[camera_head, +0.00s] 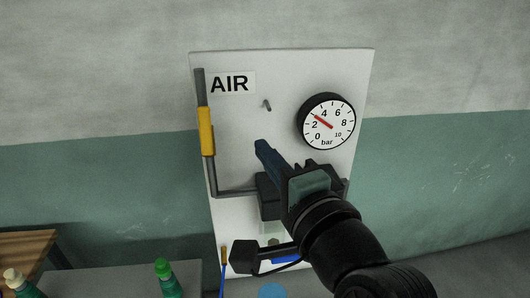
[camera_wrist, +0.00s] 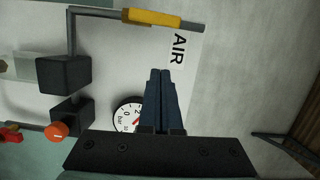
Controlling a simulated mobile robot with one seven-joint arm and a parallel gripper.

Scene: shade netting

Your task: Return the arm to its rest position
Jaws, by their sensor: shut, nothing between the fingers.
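My arm (camera_head: 345,250) reaches up from the lower right in the head view, in front of a white panel (camera_head: 285,70). My gripper (camera_head: 261,147) has its dark blue fingers together and empty, pointing up and left before the panel. In the wrist view the two fingers (camera_wrist: 165,74) lie side by side with nothing between them. No contact with the panel shows, but the exact gap cannot be told. My arm hides part of the panel's lower right.
The panel bears an AIR label (camera_head: 230,83), a pressure gauge (camera_head: 327,121) with its needle between 2 and 4, a peg (camera_head: 267,105) and a grey pipe with a yellow sleeve (camera_head: 206,131). An orange knob (camera_wrist: 56,131) shows in the wrist view. Green bottles (camera_head: 168,278) stand lower left.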

